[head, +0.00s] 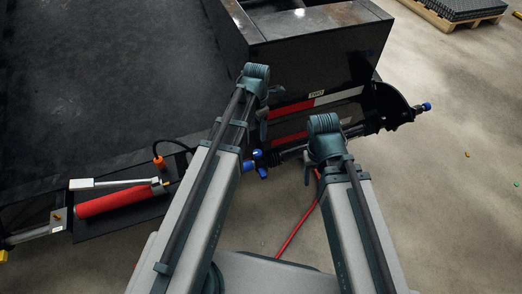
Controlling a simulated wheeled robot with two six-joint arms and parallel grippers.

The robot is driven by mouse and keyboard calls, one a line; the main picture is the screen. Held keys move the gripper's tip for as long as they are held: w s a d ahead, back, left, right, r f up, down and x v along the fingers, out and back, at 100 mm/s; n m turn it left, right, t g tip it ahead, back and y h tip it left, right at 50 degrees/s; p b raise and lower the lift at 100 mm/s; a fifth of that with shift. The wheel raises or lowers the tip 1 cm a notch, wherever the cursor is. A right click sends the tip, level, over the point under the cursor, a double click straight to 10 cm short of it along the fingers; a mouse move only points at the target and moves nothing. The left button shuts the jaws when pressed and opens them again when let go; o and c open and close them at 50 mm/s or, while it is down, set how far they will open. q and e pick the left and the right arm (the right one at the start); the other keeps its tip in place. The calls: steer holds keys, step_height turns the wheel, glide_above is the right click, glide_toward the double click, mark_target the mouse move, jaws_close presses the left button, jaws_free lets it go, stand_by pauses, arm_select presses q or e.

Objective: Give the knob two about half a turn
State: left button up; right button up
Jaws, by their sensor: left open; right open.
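A small tag reading "TWO" (316,94) is on the front of the black box-shaped frame, above a red and white striped strip (318,102). Which part is knob two is not clear from this view. A blue knob-like end (262,171) shows between my two arms, at the left end of a black bar. Another blue end (427,106) is at the bar's far right. My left gripper (263,130) is open, in front of the striped strip and above the left blue end. My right gripper (307,178) is open below its wrist, to the right of that blue end. Both are partly hidden by my arms.
A red cylinder (112,201) with a silver lever (110,183) lies in a black tray at left. A red hose (297,230) runs down to the floor between my arms. A pallet with dark mats (455,12) stands at back right. The right floor is mostly clear.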

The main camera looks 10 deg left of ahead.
mark_target(258, 152)
arm_select(q)
step_height(258, 152, down, 14)
steer(key=b, duration=1.4)
steer(key=shift+r, duration=0.1)
jaws_close()
